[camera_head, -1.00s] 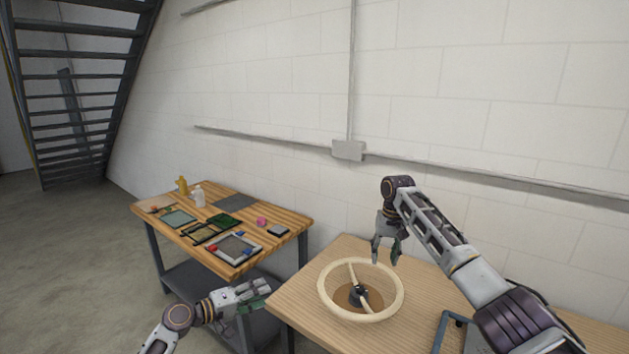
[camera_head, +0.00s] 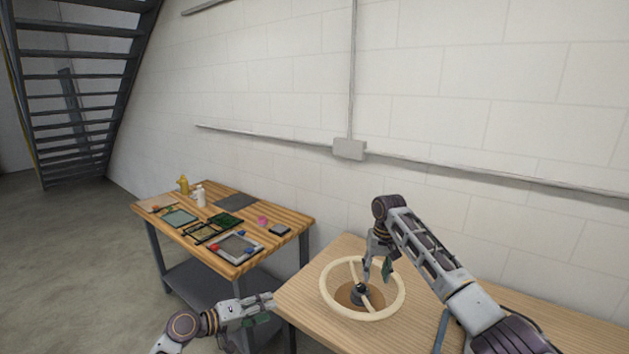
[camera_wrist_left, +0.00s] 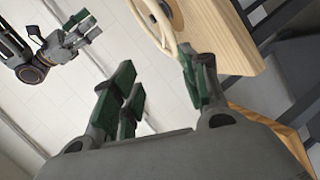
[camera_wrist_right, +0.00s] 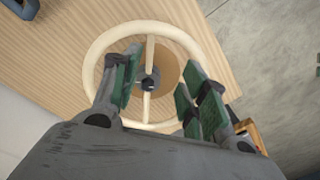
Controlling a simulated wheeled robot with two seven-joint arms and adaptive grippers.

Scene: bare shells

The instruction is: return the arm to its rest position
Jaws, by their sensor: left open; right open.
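My left gripper (camera_head: 264,308) is open and empty, low beside the near-left corner of the right-hand table. Its green-padded fingers are apart in the left wrist view (camera_wrist_left: 158,72). My right gripper (camera_head: 377,268) is open and points down over the far right part of a cream ring wheel (camera_head: 329,300). In the right wrist view my right gripper (camera_wrist_right: 160,75) has nothing between its fingers, and the wheel (camera_wrist_right: 100,50) shows below them with its spoke and dark hub (camera_wrist_right: 147,83). I cannot tell whether the fingers touch the wheel.
The wheel stands on a wooden table (camera_head: 305,292). A second table (camera_head: 165,212) to the left holds a yellow bottle (camera_head: 183,185), a white bottle (camera_head: 200,196), a tray (camera_head: 236,249) and several small items. A white wall (camera_head: 480,110) closes the back; floor is free at left.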

